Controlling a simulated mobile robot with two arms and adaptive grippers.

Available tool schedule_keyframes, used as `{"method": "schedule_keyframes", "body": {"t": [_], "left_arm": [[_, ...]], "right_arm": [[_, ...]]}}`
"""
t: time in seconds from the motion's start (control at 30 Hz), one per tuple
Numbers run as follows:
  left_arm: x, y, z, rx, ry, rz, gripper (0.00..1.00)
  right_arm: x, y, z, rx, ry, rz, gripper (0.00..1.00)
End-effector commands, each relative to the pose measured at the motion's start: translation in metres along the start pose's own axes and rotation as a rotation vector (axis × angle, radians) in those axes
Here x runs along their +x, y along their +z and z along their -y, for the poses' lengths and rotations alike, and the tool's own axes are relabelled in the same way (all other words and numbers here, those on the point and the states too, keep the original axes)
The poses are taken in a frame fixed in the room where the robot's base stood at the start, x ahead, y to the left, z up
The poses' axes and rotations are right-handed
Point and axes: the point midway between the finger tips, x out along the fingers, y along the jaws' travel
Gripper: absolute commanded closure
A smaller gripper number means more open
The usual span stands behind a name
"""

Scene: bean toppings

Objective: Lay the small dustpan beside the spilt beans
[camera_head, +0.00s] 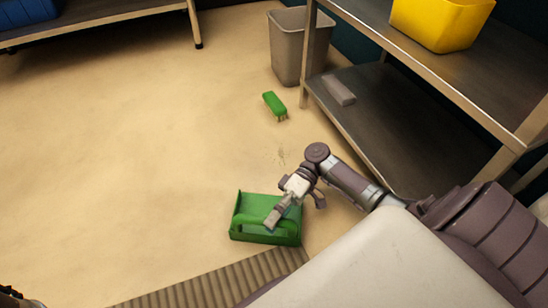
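The small green dustpan (240,223) is at the lower middle, near the ribbed mat. My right gripper (273,221) reaches over it from the upper right; its fingers are close together and appear shut on the dustpan's handle, though part of the grip is hidden. I cannot tell whether the dustpan rests on the floor or is slightly raised. The spilt beans (281,156) show as a faint scatter of tiny specks on the floor, above the dustpan in the picture and apart from it. Only a dark bit of my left arm shows at the bottom left corner; its gripper cannot be made out.
A green brush (274,104) lies beyond the beans. A grey bin (291,48) stands behind it. A metal shelf (385,135) with a yellow container (440,22) and a grey block (339,90) fills the right. The ribbed mat (215,285) is at the bottom. The floor at left is clear.

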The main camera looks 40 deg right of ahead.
Motion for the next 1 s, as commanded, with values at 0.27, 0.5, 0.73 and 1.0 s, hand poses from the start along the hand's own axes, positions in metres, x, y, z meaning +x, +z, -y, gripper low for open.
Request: {"method": "schedule_keyframes", "body": {"t": [0.27, 0.5, 0.73, 1.0], "left_arm": [[0.000, 0.000, 0.000, 0.001, 0.000, -0.001, 0.60], [0.018, 0.006, 0.004, 0.001, 0.000, -0.001, 0.60], [0.032, 0.011, 0.007, 0.001, 0.001, -0.002, 0.60], [0.030, 0.010, 0.006, 0.001, 0.001, -0.002, 0.60]], "right_arm": [[-0.001, 0.000, 0.002, -0.001, 0.001, 0.000, 0.50], [-0.034, -0.002, 0.007, 0.003, 0.003, -0.002, 0.50], [-0.079, -0.002, 0.006, 0.003, 0.002, -0.003, 0.50], [-0.112, -0.001, 0.002, 0.000, 0.002, 0.003, 0.50]]}}
